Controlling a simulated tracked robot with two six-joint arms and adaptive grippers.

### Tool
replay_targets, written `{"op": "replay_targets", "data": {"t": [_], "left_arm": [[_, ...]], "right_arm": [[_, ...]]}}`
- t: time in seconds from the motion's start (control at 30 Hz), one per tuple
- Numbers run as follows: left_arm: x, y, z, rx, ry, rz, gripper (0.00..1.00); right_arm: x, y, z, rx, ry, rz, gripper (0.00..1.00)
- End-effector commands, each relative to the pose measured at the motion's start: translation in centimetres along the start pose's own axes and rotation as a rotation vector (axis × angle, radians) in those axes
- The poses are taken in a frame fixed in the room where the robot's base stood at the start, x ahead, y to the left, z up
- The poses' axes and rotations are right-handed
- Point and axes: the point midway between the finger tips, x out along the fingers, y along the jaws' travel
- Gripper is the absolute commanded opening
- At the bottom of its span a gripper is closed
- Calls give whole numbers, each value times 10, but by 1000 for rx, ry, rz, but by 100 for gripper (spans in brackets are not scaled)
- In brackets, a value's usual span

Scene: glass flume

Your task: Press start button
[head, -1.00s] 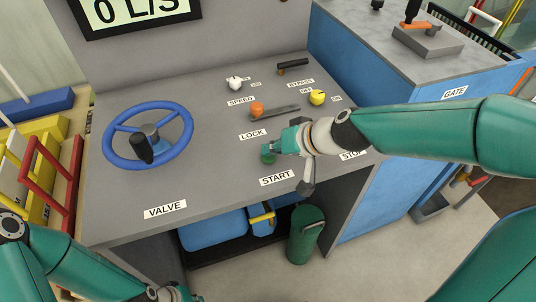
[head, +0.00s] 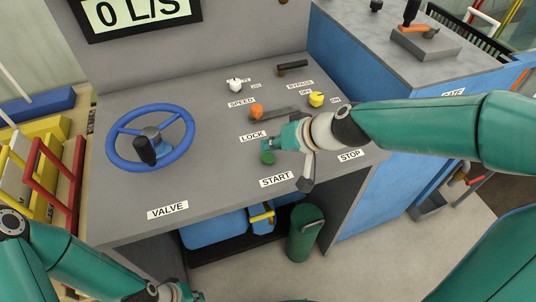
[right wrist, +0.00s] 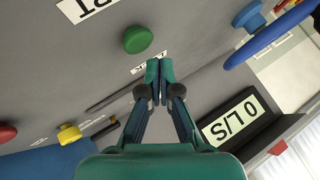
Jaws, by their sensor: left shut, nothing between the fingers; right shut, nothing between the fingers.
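The green start button (head: 268,158) sits on the grey console behind the START label (head: 277,179). It also shows in the right wrist view (right wrist: 138,39), as a round green cap. My right gripper (head: 268,144) is shut and empty, with its fingertips close to the button on the LOCK label side. In the right wrist view the closed fingertips (right wrist: 159,64) are beside the button, with a visible gap in the picture. Height above the console is hard to tell. My left gripper (head: 186,294) is at the bottom edge of the head view, mostly cut off.
A blue valve wheel (head: 150,140) stands on the left of the console. An orange-knobbed lever (head: 257,111), a white knob (head: 234,85) and a yellow knob (head: 316,99) are behind my right gripper. A red round part (right wrist: 6,133) shows in the right wrist view. The display (head: 130,14) reads 0 L/S.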

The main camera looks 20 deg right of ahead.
Motion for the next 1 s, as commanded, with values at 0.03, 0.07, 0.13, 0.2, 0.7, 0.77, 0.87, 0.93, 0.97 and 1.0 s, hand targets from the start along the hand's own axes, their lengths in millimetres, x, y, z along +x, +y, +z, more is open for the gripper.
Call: {"op": "replay_targets", "data": {"t": [0.03,0.07,0.13,0.2,0.7,0.77,0.87,0.93,0.97,1.0], "left_arm": [[-5,2,0,0,0,0,0],[-7,3,0,0,0,0,0],[-13,5,0,0,0,0,0],[-19,7,0,0,0,0,0],[-47,17,0,0,0,0,0],[-46,17,0,0,0,0,0],[-46,17,0,0,0,0,0],[-46,17,0,0,0,0,0],[-46,17,0,0,0,0,0],[-46,17,0,0,0,0,0]], "right_arm": [[-4,-3,-3,-1,1,0,0],[-6,-4,-5,-1,1,0,0],[-11,-8,-8,-2,1,0,0],[-16,-12,-12,-1,2,-1,0],[-41,-30,-30,-1,0,-1,0],[-40,-30,-30,-1,0,-1,0],[-40,-30,-29,-1,0,-1,0],[-40,-30,-30,-1,0,-1,0],[-40,-30,-30,-1,0,-1,0],[-40,-30,-29,-1,0,-1,0]]}}
